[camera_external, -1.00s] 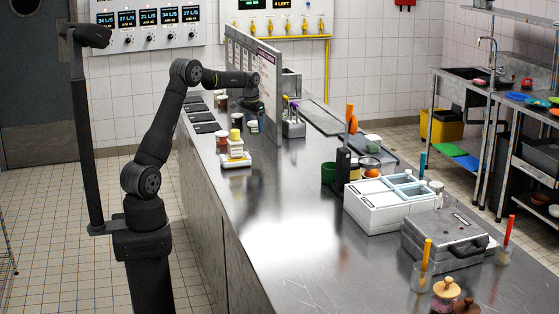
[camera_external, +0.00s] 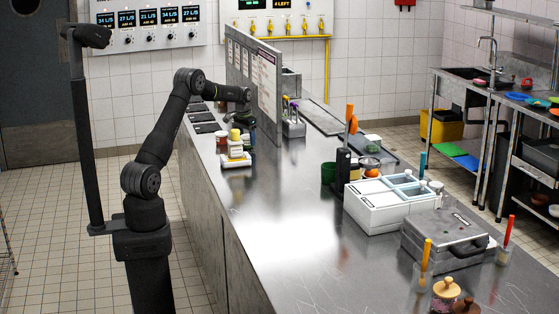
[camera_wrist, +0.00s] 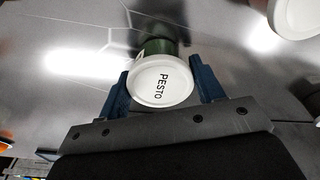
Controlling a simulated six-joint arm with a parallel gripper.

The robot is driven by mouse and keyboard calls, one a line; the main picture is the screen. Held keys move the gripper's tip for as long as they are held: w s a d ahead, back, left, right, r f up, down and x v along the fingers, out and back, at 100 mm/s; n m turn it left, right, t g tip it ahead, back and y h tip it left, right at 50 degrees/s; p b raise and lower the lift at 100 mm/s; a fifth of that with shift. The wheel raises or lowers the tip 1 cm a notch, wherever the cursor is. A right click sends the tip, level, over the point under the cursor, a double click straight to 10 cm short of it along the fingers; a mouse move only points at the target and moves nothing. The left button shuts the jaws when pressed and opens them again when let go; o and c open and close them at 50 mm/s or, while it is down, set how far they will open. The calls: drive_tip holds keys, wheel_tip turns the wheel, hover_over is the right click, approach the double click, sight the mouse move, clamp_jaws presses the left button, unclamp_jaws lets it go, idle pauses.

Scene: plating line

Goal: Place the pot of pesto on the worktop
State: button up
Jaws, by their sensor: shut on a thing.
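The pot of pesto (camera_wrist: 160,84) has a white lid marked PESTO and a green body. It sits between the two blue fingers of my gripper (camera_wrist: 160,88) in the wrist view, and the gripper is shut on it. In the external view my gripper (camera_external: 246,128) is low over the worktop (camera_external: 290,205), beside a small white tray and in front of the upright panel. The pot is too hidden there to make out. I cannot tell whether its base touches the worktop.
The middle of the steel worktop is clear, left of the white container box (camera_external: 378,212).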

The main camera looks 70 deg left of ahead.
sight(244, 137)
drive_tip(key=shift+f, duration=0.15)
drive_tip(key=o, duration=1)
wheel_tip(244, 137, up, 12)
drive_tip(key=s, duration=0.1)
drive_tip(key=shift+s+d, duration=0.15)
drive_tip(key=shift+d, duration=0.15)
